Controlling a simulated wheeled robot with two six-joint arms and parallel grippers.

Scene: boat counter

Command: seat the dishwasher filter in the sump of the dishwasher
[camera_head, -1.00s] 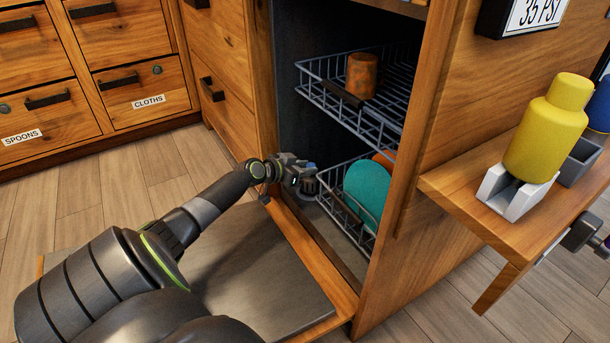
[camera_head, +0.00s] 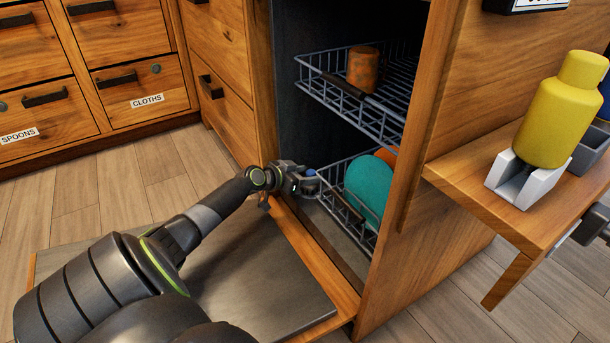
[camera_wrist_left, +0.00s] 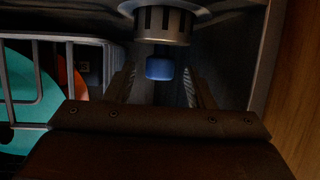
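The dishwasher filter, a grey slotted cylinder (camera_wrist_left: 162,24) with a wider flange and a blue grip (camera_wrist_left: 159,68), shows in the left wrist view. In the head view only its blue grip (camera_head: 310,172) and a little grey show beside my left gripper (camera_head: 302,181), low at the dishwasher's opening. In the left wrist view my left gripper's fingers (camera_wrist_left: 160,88) are on either side of the blue grip, with a visible gap on each side. The sump is not clearly seen, so I cannot tell whether the filter sits in it. A part of my right gripper (camera_head: 590,225) seems to show at the right edge, its fingers unclear.
The upper rack (camera_head: 345,100) holds an orange-brown mug (camera_head: 363,69). The lower rack (camera_head: 345,212) holds a teal plate (camera_head: 369,190) and an orange one, close beside my gripper. The door (camera_head: 255,272) lies open.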

